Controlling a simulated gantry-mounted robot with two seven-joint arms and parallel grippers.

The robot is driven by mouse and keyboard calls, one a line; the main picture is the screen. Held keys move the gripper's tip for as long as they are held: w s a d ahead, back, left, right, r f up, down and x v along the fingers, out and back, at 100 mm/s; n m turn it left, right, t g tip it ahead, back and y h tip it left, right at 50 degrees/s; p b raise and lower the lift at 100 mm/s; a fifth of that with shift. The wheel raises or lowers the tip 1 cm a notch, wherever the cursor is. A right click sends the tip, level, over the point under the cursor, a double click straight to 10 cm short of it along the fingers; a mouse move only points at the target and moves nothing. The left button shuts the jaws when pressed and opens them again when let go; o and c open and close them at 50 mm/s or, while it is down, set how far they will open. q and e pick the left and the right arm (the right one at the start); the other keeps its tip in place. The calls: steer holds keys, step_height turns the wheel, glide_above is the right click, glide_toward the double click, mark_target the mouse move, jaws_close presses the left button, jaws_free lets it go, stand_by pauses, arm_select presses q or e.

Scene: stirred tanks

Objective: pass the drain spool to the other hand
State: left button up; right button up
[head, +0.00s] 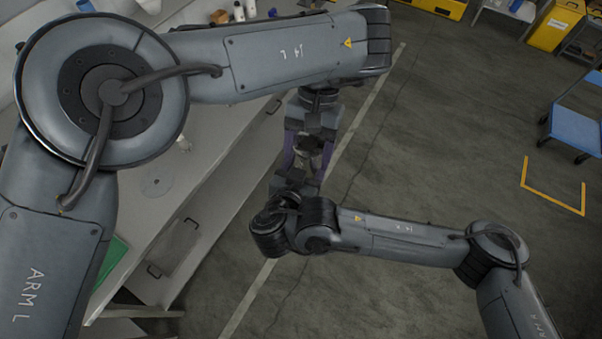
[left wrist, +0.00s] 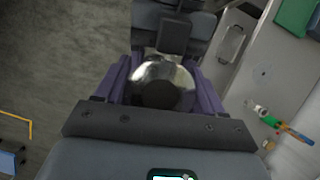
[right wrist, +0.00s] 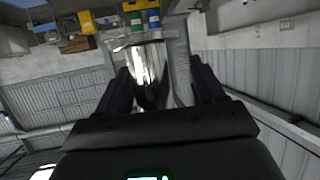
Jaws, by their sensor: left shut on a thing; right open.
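The drain spool (left wrist: 163,76) is a shiny metal piece with a dark round end in the left wrist view. My left gripper (left wrist: 160,88) is shut on it, with purple fingers at its two sides. In the head view the spool is small and partly hidden between the two grippers, my left gripper (head: 308,150) above and my right gripper (head: 303,178) below. In the right wrist view the spool (right wrist: 150,75) stands between the dark fingers of my open right gripper (right wrist: 163,88), with a visible gap on the right side. Contact on the left side cannot be told.
A long grey bench (head: 165,225) with drawers and a green mat (head: 110,270) runs along the left. A blue cart (head: 575,130) and yellow bins (head: 556,25) stand at the upper right. The floor between is clear.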

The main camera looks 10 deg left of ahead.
steer(key=shift+w+d+f, duration=0.1)
steer(key=shift+w+f, duration=0.1)
steer(key=shift+w, duration=0.25)
arm_select(q)
steer(key=shift+d, duration=0.1)
arm_select(e)
steer(key=c, duration=1.1)
arm_select(q)
steer(key=o, duration=1.8)
steer(key=shift+c, duration=0.2)
arm_select(e)
steer(key=shift+c, duration=0.3)
